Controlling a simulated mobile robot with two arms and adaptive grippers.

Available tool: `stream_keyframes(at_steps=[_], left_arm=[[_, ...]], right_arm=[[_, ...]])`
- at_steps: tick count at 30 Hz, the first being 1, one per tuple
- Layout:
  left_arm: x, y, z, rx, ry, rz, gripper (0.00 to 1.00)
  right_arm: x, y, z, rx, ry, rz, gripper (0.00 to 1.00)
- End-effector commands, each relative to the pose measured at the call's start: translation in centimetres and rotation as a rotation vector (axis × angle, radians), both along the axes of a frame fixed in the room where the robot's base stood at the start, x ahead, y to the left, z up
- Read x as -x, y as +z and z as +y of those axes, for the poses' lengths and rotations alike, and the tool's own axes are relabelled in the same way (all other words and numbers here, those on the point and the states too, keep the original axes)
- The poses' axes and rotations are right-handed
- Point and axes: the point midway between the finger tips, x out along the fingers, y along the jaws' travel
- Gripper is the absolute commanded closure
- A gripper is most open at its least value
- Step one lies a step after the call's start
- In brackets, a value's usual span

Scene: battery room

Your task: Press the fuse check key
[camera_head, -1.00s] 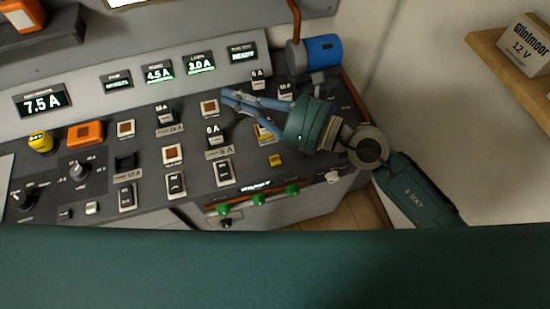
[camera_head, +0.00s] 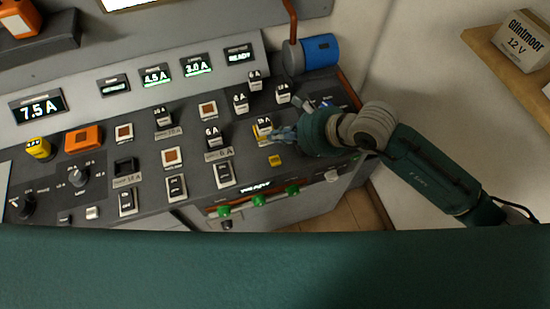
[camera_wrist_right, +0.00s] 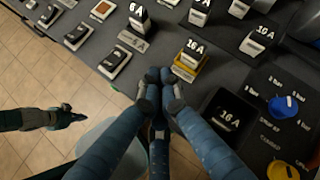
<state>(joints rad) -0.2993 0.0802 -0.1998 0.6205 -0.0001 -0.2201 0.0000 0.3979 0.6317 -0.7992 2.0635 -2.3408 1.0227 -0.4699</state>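My right gripper (camera_head: 274,134) reaches in from the right over the sloped panel. In the right wrist view its blue fingertips (camera_wrist_right: 160,76) are together with nothing visible between them. They are just in front of a 16 A block in a yellow-rimmed holder (camera_wrist_right: 188,66); I cannot tell whether they touch it. The holder also shows in the head view (camera_head: 262,131).
The panel carries several fuse blocks, rocker switches and an orange block (camera_head: 83,138). A display (camera_head: 239,56) reads READY. Green knobs (camera_head: 259,200) line a front rail. A shelf (camera_head: 500,60) holds a 12 V box.

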Motion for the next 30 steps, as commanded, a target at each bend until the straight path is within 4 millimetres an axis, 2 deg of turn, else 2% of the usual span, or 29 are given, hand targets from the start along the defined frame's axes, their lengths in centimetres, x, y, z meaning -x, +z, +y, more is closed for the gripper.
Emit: stream_keyframes(at_steps=[8,17,21,30], left_arm=[[0.1,-1.2,0.0,0.0,-0.001,0.001,1.0],[0.1,-3.7,0.0,0.001,-0.001,0.001,1.0],[0.1,-5.4,0.0,0.001,-0.001,0.001,1.0],[0.1,-6.0,0.0,0.0,-0.001,0.002,1.0]], right_arm=[[0.0,-2.0,0.0,0.0,0.0,0.001,1.0],[0.0,-6.3,0.0,-0.001,-0.001,0.002,1.0],[0.0,-8.1,0.0,-0.001,0.0,0.0,1.0],[0.0,-8.8,0.0,-0.002,0.0,0.0,1.0]])
